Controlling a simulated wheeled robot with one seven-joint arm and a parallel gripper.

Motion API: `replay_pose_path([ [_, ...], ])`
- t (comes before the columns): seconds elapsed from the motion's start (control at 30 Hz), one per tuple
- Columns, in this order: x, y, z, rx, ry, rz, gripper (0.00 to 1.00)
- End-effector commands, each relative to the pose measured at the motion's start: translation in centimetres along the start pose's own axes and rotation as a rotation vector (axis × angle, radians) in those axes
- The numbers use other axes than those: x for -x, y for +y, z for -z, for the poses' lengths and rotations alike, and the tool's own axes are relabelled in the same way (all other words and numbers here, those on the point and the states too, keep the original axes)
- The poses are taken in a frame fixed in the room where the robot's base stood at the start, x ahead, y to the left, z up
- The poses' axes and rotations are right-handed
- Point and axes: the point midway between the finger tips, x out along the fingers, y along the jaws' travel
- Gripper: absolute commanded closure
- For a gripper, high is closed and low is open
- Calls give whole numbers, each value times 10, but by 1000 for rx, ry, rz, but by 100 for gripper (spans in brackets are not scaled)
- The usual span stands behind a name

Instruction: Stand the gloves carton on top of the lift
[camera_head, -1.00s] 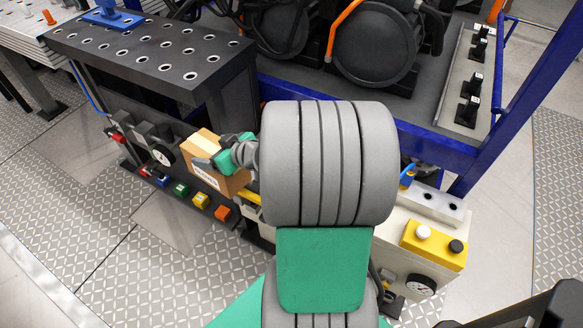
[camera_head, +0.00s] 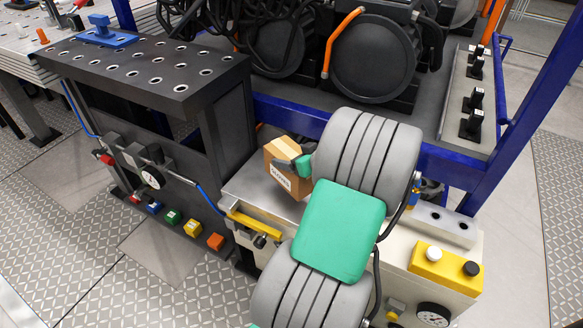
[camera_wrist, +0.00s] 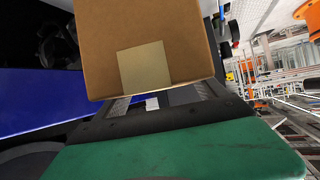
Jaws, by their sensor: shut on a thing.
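The gloves carton (camera_head: 281,170) is a small brown cardboard box with a white printed label. My gripper (camera_head: 296,166) is shut on it, with the green pad and grey arm links to its right. The carton stands roughly upright, slightly tilted in the picture, over the bare metal top (camera_head: 250,190) of a cream unit that looks like the lift. I cannot tell whether its base touches that top. In the wrist view the carton (camera_wrist: 125,28) fills the upper middle, with a pale tape patch on its face. My arm hides part of the unit.
A dark perforated table (camera_head: 150,75) stands at left, with a blue clamp (camera_head: 103,32) on it. A blue frame (camera_head: 290,115) with black motors (camera_head: 373,57) runs behind the carton. A yellow bar (camera_head: 254,226) lies along the unit's front edge. A yellow button box (camera_head: 440,265) sits at right.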

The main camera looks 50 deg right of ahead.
Motion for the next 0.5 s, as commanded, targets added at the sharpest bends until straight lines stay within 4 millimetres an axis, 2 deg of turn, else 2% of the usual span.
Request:
replay_pose_path([
  [0.03,-13,5,-6,1,1,3,91],
  [0.1,-23,11,-11,2,2,0,91],
  [0.27,-37,17,-18,3,2,0,91],
  [0.4,-49,17,-40,-2,0,1,91],
  [0.5,-53,18,-45,2,3,-2,91],
])
